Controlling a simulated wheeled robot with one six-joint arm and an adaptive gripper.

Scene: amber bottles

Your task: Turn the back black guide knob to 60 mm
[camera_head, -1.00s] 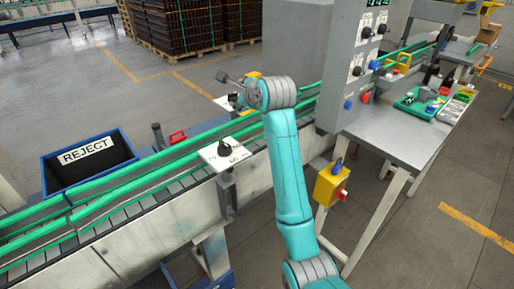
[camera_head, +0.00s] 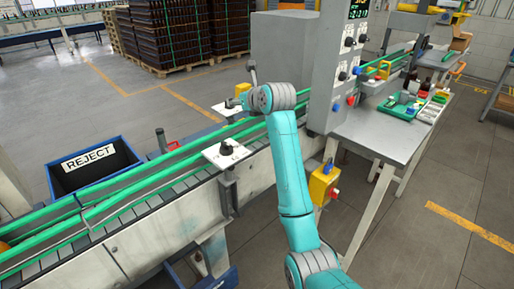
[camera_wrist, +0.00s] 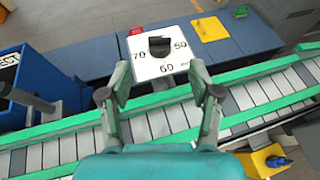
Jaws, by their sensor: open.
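The back black guide knob (camera_wrist: 159,46) sits on a white plate (camera_wrist: 144,69) marked 70 on the left, 60 at the bottom edge and 50 on the right in the wrist view. Which mark the knob points at is not clear. My gripper (camera_wrist: 160,73) is open and empty, its fingers apart at the plate's near corners, with the knob beyond the tips. The front black knob (camera_head: 226,147) stands on a nearer white plate, left of my arm.
Green guide rails (camera_head: 120,181) run along the conveyor (camera_wrist: 255,97). A blue REJECT bin (camera_head: 91,168) stands at the left. A control cabinet (camera_head: 325,90) and a yellow switch box (camera_head: 322,187) are right of my arm. A yellow plate (camera_wrist: 210,29) lies right of the back knob.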

